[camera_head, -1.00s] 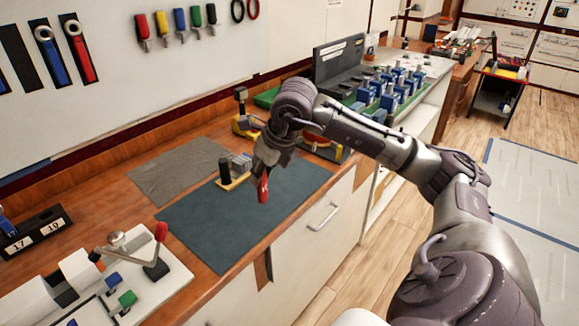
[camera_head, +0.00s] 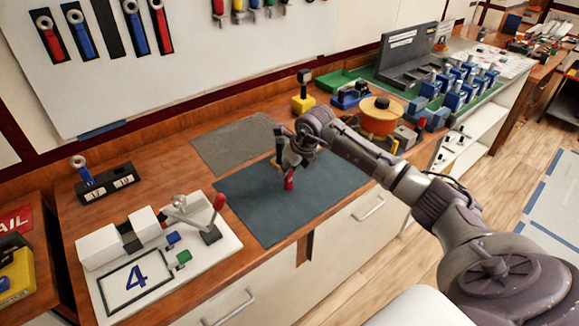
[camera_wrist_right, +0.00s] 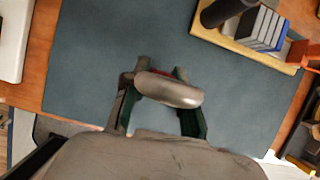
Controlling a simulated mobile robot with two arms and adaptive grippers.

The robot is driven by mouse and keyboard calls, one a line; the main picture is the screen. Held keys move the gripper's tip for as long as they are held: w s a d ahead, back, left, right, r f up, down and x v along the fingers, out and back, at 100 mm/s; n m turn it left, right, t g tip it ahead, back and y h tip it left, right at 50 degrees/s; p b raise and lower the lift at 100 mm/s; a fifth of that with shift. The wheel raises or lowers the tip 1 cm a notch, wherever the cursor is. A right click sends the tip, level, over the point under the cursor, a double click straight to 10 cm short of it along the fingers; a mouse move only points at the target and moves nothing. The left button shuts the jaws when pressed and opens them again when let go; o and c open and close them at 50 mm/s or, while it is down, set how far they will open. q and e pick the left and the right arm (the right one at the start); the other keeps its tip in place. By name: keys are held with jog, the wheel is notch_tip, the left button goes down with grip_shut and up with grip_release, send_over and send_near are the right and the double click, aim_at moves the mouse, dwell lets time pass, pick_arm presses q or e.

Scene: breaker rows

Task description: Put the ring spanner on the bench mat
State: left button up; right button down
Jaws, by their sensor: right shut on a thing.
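The ring spanner has a red handle (camera_head: 289,181), which hangs down from my right gripper (camera_head: 290,163) over the dark blue-green bench mat (camera_head: 262,222). My right gripper is shut on the spanner. In the right wrist view the spanner's silver ring end (camera_wrist_right: 170,91) shows between the fingers of the gripper (camera_wrist_right: 160,78), and a bit of red shows behind it. The bench mat (camera_wrist_right: 95,45) fills most of that view below the spanner. I cannot tell whether the handle's lower end touches the mat. My left gripper is not in view.
A yellow holder (camera_wrist_right: 240,45) with a dark cylinder and grey-blue blocks stands on the mat close to my gripper. A grey mat (camera_head: 228,143) lies behind. A white fixture (camera_head: 120,245) with a red-knobbed lever stands left. The mat's front left part is clear.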

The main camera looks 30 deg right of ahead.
jog(key=shift+f, duration=0.5)
jog(key=shift+f, duration=0.1)
jog(key=c, duration=1.4)
grip_release()
jog(key=shift+f, duration=0.1)
jog(key=o, duration=0.5)
